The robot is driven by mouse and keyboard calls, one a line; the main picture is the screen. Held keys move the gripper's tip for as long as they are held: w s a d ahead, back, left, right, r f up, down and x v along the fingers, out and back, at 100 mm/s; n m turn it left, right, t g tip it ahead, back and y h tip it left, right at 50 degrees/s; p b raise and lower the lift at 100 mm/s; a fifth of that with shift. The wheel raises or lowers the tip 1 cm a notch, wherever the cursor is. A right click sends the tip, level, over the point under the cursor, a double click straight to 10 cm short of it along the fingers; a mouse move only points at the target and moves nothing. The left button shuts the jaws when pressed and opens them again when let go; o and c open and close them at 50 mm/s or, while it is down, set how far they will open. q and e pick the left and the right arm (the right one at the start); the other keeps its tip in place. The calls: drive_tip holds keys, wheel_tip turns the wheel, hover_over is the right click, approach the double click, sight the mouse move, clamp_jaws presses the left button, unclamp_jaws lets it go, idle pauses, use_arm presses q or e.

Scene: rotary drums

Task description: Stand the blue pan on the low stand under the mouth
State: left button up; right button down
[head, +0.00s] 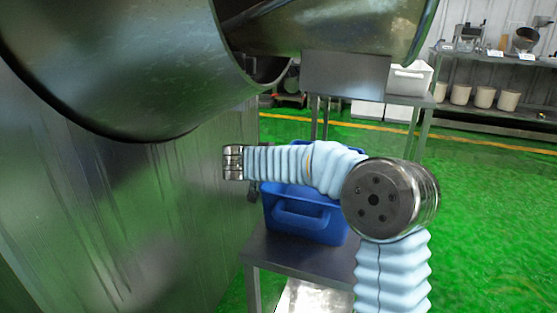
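The blue pan (312,222) stands upright on a small metal stand (300,258), in the middle of the head view. Its near wall and handle show; my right arm covers much of its top. The steel drum mouth (120,132) is at the upper left, higher than the pan and to its left. My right arm reaches in from the lower right and crosses over the pan. The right wrist ends beside the drum's steel housing, left of the pan. The fingers of the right gripper (252,193) are mostly hidden, and I cannot tell whether they touch the pan. My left gripper is not in view.
A second drum (340,28) is at the top, with a taller metal table (428,101) behind the pan bearing a white bin (410,79). A steel panel (110,215) fills the left. Shelves (490,55) with pots stand far right. Green floor at right is clear.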

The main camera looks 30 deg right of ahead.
drive_tip(key=shift+f, duration=0.1)
drive_tip(key=c, duration=1.1)
unclamp_jaws()
drive_tip(key=shift+c, duration=0.2)
drive_tip(key=shift+f, duration=0.1)
drive_tip(key=shift+r, duration=2.55)
drive_tip(key=s+d, duration=1.9)
drive_tip(key=s, duration=0.4)
drive_tip(key=shift+d, duration=0.2)
